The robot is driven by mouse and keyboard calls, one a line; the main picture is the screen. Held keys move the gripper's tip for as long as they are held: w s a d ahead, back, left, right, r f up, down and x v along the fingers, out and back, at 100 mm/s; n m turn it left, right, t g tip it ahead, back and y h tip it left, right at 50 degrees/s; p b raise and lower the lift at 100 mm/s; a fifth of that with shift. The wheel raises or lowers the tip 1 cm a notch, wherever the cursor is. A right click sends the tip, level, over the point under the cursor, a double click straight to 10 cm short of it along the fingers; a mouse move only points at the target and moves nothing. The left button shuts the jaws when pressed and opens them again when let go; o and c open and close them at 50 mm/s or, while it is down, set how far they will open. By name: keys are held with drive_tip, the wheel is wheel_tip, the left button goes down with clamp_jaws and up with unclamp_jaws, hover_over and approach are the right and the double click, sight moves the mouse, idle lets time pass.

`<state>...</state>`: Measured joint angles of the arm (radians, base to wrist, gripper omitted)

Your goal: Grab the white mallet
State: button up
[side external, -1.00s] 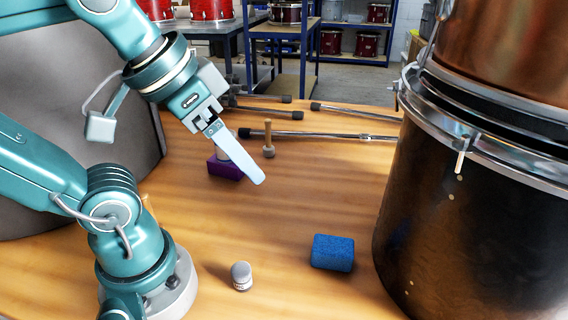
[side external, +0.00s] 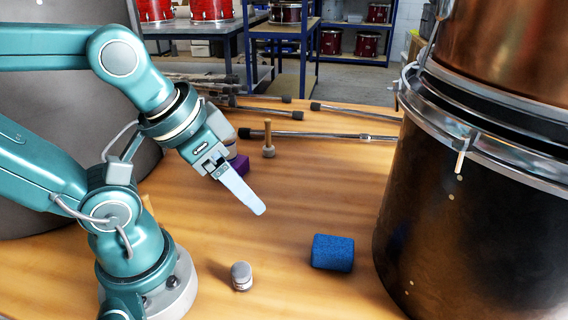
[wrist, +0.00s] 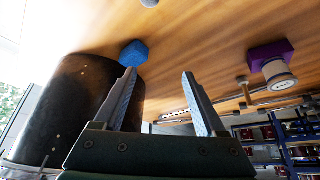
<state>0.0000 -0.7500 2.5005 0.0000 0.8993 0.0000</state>
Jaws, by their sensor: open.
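A small mallet (side external: 268,151) with a pale head and a wooden handle stands upright, head down, on the wooden bench. It also shows small at the right in the wrist view (wrist: 242,80). I cannot tell whether its head is truly white. My gripper (side external: 261,212) is open and empty above the bench, in front of the mallet in the side view and apart from it. In the wrist view, the two fingers (wrist: 160,74) are spread with nothing between them.
A purple block (side external: 240,166) is partly hidden by my gripper; a white cylinder (wrist: 281,75) is at it. A blue sponge (side external: 332,252) and grey-topped jar (side external: 241,276) are nearer. Metal rods (side external: 320,135) lie behind. The middle bench is clear.

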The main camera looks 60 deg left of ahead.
idle(0.3)
drive_tip(key=shift+c, duration=1.4)
